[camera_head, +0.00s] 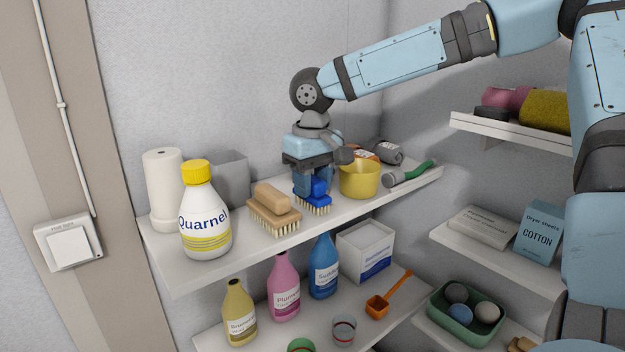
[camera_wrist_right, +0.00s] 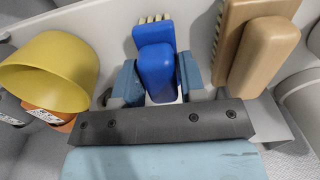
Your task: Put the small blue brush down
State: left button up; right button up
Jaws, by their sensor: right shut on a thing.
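The small blue brush (camera_head: 314,196) is at the upper shelf (camera_head: 170,277), between a wooden brush and a yellow cup, with its pale bristles facing down. My right gripper (camera_head: 312,180) comes from above and is shut on the blue brush. In the right wrist view the blue brush (camera_wrist_right: 155,65) sits between the two fingers of the gripper (camera_wrist_right: 155,82). The bristles are at or just above the shelf surface; I cannot tell whether they touch. My left gripper is not in view.
The wooden brush (camera_head: 273,208) stands close on the left, the yellow cup (camera_head: 359,180) close on the right. A white Quarnel bottle (camera_head: 206,215) and a paper roll (camera_head: 163,190) are further left.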

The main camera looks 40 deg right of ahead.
aim_at(313, 177)
jog(key=o, duration=1)
jog(key=shift+w+f, duration=0.1)
jog(key=shift+c, duration=0.2)
notch_tip(313, 177, up, 12)
jog(key=b, duration=0.1)
jog(key=shift+r, duration=0.25)
jog(key=shift+f, duration=0.1)
